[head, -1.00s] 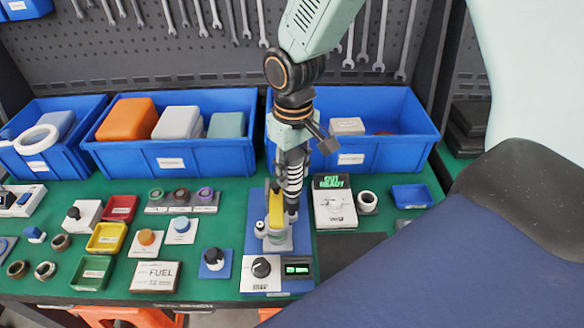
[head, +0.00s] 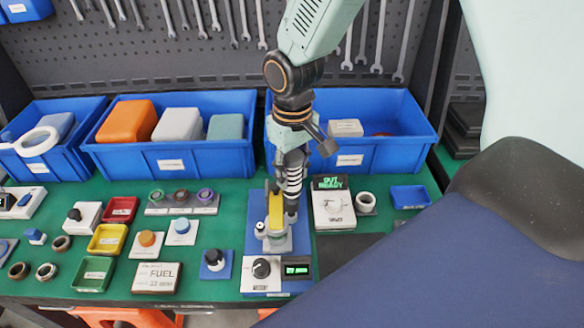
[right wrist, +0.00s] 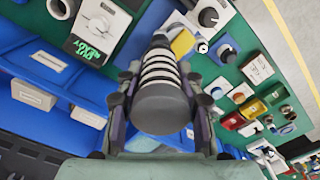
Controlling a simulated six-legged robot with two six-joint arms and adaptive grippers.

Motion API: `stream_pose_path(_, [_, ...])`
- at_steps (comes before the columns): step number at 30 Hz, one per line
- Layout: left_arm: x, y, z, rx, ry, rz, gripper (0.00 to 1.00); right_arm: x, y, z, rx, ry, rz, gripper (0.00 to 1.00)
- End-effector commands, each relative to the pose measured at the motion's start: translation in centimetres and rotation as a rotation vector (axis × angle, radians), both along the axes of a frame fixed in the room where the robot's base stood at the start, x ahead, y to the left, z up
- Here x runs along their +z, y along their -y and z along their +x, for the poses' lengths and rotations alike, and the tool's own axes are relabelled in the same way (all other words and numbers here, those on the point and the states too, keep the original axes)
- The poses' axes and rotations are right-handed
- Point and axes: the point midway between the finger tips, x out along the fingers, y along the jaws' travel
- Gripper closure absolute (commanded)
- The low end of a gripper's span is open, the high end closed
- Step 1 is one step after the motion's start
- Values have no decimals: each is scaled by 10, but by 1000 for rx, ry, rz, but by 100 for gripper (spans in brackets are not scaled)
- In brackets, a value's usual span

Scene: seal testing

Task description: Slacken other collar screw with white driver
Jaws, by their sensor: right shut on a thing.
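The white driver (head: 294,177), with a white and dark banded handle, stands roughly upright over the test rig. In the right wrist view its dark grey end cap (right wrist: 162,106) faces the camera. My right gripper (head: 285,183) is shut on the handle; its fingers lie on both sides of it in the right wrist view. The driver's lower end is beside a yellow part (head: 276,210) and a pale fitting (head: 274,242) on the blue base (head: 254,235). The collar screws and the driver's tip are hidden or too small to make out. My left gripper is not in view.
A black knob (head: 261,268) and a lit green display (head: 297,269) sit in front of the rig. A white unit (head: 334,222) stands close on the right. Blue bins (head: 375,158) line the back. Small trays and parts fill the left of the green bench.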

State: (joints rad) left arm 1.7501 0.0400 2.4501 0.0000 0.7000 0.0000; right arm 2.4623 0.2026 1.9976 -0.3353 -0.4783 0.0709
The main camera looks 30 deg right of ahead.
Motion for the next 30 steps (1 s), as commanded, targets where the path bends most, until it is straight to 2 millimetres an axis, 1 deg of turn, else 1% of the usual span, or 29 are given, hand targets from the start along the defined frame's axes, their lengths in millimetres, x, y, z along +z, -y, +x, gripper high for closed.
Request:
stream_pose_path(14, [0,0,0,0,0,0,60,0,0,1,0,2,0,100])
stream_pose_path(30, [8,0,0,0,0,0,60,1,-3,1,1,2,0,100])
